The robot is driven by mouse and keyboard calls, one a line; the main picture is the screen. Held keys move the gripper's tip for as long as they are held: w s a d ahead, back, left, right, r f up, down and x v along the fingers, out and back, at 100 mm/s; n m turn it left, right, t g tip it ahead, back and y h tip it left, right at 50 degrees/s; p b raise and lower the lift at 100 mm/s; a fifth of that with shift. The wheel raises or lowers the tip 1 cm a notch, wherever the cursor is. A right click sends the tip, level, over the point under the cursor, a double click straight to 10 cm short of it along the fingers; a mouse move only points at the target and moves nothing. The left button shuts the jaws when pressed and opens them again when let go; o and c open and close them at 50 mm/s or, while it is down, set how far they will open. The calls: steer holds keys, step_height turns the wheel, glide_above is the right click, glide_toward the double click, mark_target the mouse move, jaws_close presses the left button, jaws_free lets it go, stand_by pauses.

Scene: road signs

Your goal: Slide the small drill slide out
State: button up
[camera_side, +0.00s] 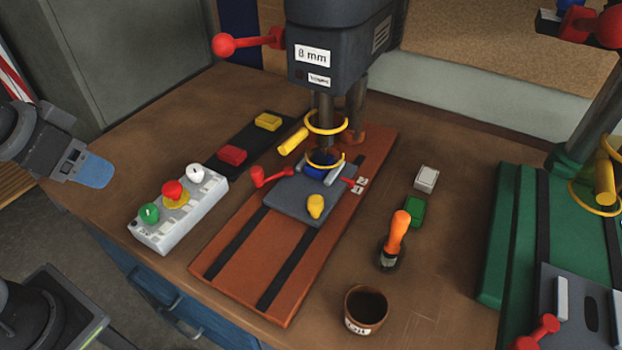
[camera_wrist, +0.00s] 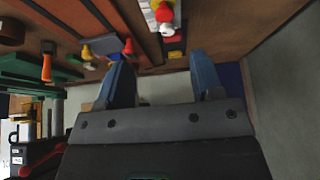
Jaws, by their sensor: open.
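The drill (camera_side: 345,50) labelled "8 mm" stands over a red-brown base (camera_side: 285,290) with two dark rails. Its grey slide (camera_side: 290,203) sits toward the back of the base, its far end under the spindle. A yellow knob (camera_side: 315,206) stands on the slide's front part, and a blue piece held between red-handled clamps sits at its back. The slide also shows in the wrist view (camera_wrist: 104,45). My gripper (camera_side: 97,172) is at the far left, off the table edge and well apart from the slide. In the wrist view its blue fingers (camera_wrist: 163,80) are apart and empty.
A button box (camera_side: 180,210) stands between my gripper and the drill base. Behind it lies a dark strip with red and yellow blocks (camera_side: 268,122). An orange-handled tool (camera_side: 397,235) and a brown cup (camera_side: 366,308) stand right of the base. A green machine (camera_side: 515,230) is at the far right.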

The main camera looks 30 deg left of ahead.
steer(key=shift+c, duration=0.3)
steer(key=w+d+r+n+g, duration=0.1)
steer(key=w+d+r+n, duration=0.1)
steer(key=w+d+r, duration=0.3)
steer(key=n+g, duration=0.5)
steer(key=n, duration=0.2)
glide_above(316, 199)
step_height(316, 199, down, 6)
steer(key=r, duration=0.1)
step_height(316, 199, down, 14)
steer(key=shift+f, duration=0.1)
steer(key=shift+c, duration=0.2)
jaws_close()
